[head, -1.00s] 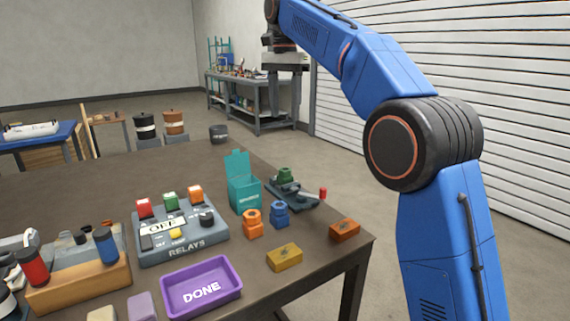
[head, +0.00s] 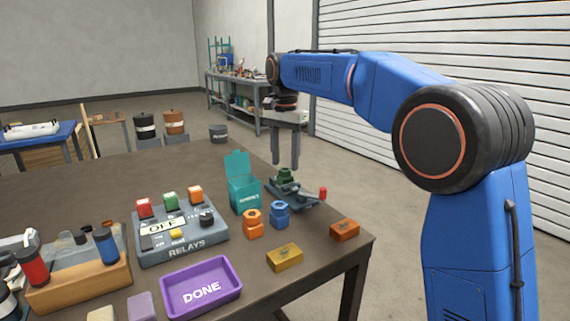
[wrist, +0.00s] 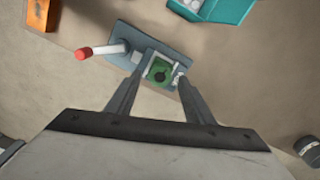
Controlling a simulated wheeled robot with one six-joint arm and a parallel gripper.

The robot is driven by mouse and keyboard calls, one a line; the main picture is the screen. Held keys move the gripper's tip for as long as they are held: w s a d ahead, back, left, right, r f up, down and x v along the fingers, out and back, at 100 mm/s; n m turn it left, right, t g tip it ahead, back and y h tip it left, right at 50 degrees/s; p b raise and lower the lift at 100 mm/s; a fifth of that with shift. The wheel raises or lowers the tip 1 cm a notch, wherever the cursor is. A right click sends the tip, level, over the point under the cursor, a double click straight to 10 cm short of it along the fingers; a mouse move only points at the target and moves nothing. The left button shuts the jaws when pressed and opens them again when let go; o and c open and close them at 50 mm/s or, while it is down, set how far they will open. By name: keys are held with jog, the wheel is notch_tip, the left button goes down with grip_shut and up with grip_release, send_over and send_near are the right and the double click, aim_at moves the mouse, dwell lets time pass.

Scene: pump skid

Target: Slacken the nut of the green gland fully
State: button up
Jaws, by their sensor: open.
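The green gland (head: 286,175) stands in a grey clamp fixture (head: 300,192) with a red-tipped handle (head: 322,192), near the table's far right edge. In the wrist view the green gland (wrist: 160,72) shows from above, with a dark round centre, between clamp jaws. My gripper (head: 285,162) is open and empty, pointing down, above the gland. In the wrist view its two fingers (wrist: 158,78) lie left and right of the gland in the picture. I cannot tell a separate nut from the gland's body.
An orange gland (head: 253,224) and a blue gland (head: 279,214) stand in front of the fixture. A teal open-lidded box (head: 243,190) is close on its left. A relay panel (head: 180,228), purple DONE tray (head: 201,287), yellow block (head: 285,257) and orange block (head: 344,229) lie nearer.

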jog(key=shift+f, duration=0.95)
jog(key=c, duration=1.1)
jog(key=shift+o, duration=0.2)
